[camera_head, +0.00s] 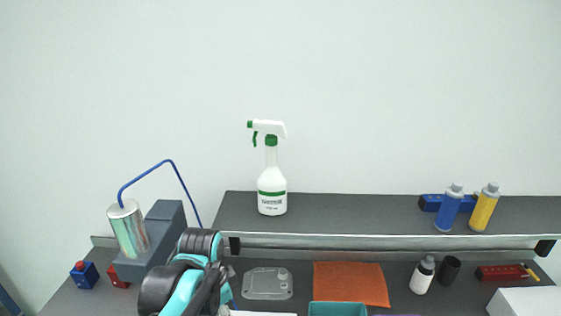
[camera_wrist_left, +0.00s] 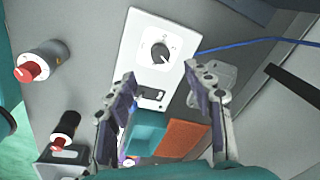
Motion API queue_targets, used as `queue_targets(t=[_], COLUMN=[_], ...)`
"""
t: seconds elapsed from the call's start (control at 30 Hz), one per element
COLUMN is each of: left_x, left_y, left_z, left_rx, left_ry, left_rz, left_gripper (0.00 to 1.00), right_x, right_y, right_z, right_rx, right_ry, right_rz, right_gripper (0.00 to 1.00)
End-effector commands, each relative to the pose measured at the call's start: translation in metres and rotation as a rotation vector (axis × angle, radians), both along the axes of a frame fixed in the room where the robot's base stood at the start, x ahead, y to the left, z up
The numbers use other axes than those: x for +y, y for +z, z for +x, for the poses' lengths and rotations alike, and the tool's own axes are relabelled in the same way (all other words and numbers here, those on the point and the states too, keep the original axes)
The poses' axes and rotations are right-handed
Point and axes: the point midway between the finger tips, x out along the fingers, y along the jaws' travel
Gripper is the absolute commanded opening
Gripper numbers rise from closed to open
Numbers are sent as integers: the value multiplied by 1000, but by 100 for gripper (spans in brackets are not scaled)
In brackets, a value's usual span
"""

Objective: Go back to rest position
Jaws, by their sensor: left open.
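My left arm, teal and black, comes in at the lower left of the head view, low in front of the bench. Its gripper is mostly hidden there behind the arm's own links. In the left wrist view my left gripper (camera_wrist_left: 165,92) has its two dark-padded fingers wide apart, with nothing held between them. A white panel with a black knob (camera_wrist_left: 158,52) shows beyond the fingers. My right gripper is in neither view.
A grey device (camera_head: 160,236) with a metal cylinder (camera_head: 129,230) stands beside my left arm. A grey casting (camera_head: 268,284), orange cloth (camera_head: 350,282) and teal bin (camera_head: 338,309) lie to the right. A spray bottle (camera_head: 271,190) stands on the shelf (camera_head: 350,212).

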Motion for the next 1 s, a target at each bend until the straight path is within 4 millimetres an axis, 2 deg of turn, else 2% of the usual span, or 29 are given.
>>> queue_targets(t=[0.03,0.2,0.5,0.7,1.0], left_x=[5,17,32,35,35], left_y=[-3,-12,-35,-41,-41], left_z=[-12,-39,-73,-79,-79], left_rx=[-40,-188,-385,-427,-429], left_ry=[87,412,861,966,972], left_rz=[-16,-105,-310,-374,-378], left_gripper=[52,52,52,52,52], right_x=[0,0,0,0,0], right_y=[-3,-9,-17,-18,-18], right_z=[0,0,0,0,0], right_rx=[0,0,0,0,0], right_ry=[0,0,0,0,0], right_rz=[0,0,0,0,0], right_gripper=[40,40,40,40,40])
